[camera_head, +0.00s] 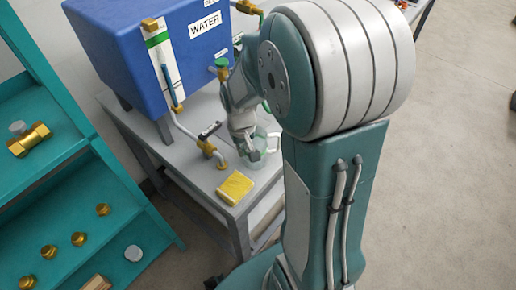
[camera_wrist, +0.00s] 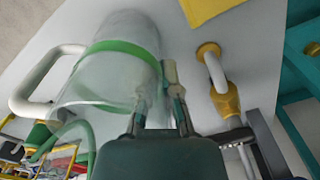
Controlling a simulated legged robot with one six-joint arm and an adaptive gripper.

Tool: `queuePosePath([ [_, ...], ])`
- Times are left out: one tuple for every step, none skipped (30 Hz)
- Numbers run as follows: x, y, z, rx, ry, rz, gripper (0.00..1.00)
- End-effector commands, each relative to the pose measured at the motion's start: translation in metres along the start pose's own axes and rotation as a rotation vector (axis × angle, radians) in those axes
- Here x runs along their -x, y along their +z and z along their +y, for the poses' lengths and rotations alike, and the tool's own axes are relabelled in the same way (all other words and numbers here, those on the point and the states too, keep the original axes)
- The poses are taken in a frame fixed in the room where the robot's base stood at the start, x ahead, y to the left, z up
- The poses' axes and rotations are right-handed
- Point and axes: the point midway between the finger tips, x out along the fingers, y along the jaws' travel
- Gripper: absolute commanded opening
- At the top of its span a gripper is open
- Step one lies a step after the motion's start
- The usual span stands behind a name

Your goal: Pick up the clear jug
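The clear jug (camera_wrist: 118,72) stands on the grey bench, with a green band around it and a pale handle (camera_wrist: 38,88) on the left in the wrist view. In the head view the jug (camera_head: 257,158) shows below my gripper (camera_head: 243,140), partly hidden by it. In the wrist view my gripper (camera_wrist: 158,92) has its two fingers apart. The left finger overlaps the jug's right side and the right finger is just beyond its edge. I cannot tell whether either finger touches the jug.
A brass tap (camera_head: 208,148) on a pipe is close to the jug. A yellow cloth (camera_head: 235,187) lies on the bench's front. A teal shelf (camera_head: 60,215) with brass fittings is at left.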

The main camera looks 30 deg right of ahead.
Motion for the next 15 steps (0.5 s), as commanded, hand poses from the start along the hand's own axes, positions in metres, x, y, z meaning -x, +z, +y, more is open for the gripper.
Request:
queuePosePath([
  [0.000,0.000,0.000,0.000,0.000,-0.001,0.00],
  [0.000,0.000,0.000,0.000,0.000,-0.001,0.00],
  [0.000,0.000,0.000,0.000,0.000,-0.001,0.00],
  [0.000,0.000,0.000,0.000,0.000,-0.001,0.00],
  [0.000,0.000,0.000,0.000,0.000,-0.001,0.00],
  [0.000,0.000,0.000,0.000,0.000,-0.001,0.00],
  [0.000,0.000,0.000,0.000,0.000,-0.001,0.00],
  [0.000,0.000,0.000,0.000,0.000,-0.001,0.00],
  [0.001,0.000,0.000,0.000,0.000,-0.001,0.00],
  [0.001,0.000,0.000,0.000,0.000,0.000,0.00],
  [0.003,0.000,0.000,0.000,0.000,0.000,0.00],
  [0.005,0.000,0.000,0.000,0.000,0.000,0.00],
  [0.007,0.000,0.000,0.000,0.000,0.000,0.00],
  [0.010,0.000,0.000,0.000,0.000,0.001,0.00],
  [0.014,-0.001,0.000,0.000,0.000,0.003,0.00],
])
